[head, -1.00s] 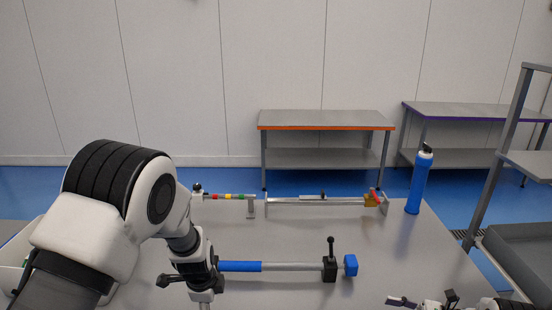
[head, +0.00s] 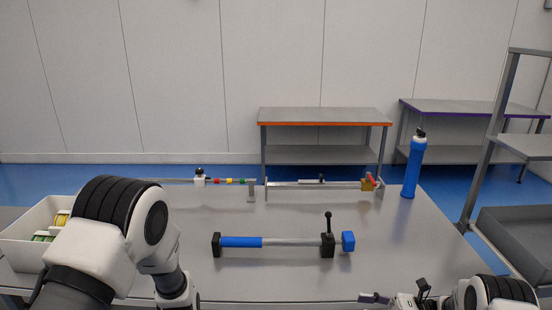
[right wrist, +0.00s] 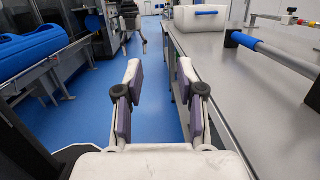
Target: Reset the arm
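My left arm comes in from the left in the head view, and its wrist (head: 172,284) runs off the bottom edge, hiding the gripper there. A small pale shape in the right wrist view (right wrist: 139,24) may be my left gripper, too small to read. My right gripper (head: 398,294) is at the bottom right of the head view, by the table's front edge. In the right wrist view (right wrist: 160,70) its two fingers stand well apart with nothing between them.
A blue-and-grey bar with black blocks (head: 290,242) lies on the grey table (head: 390,260). A white tub (head: 35,222) with several items stands left. Clamp-like rods (head: 320,185) and a blue bottle (head: 413,165) are at the back. A grey rack (head: 490,155) stands right.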

